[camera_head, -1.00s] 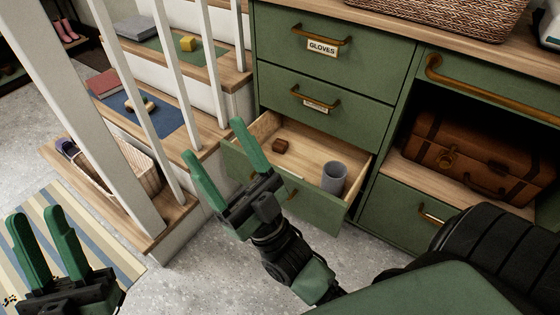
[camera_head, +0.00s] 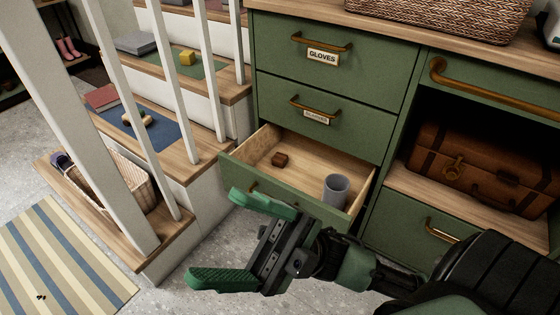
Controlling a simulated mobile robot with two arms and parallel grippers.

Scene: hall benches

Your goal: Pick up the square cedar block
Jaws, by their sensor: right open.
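A small reddish-brown block (camera_head: 280,159), which looks like the square cedar block, lies in the open bottom drawer (camera_head: 330,160), toward its back left. My right gripper (camera_head: 212,235) is open and empty. It appears in front of the drawer and lower in the picture, its green fingers pointing left, apart from the block. My left gripper does not show now.
A grey cup (camera_head: 336,189) stands in the drawer's front right. White balusters (camera_head: 118,120) and wooden stairs stand to the left, with a yellow cube (camera_head: 187,58) on a step. A brown suitcase (camera_head: 480,165) sits in the right cubby. A striped rug (camera_head: 62,262) covers the floor.

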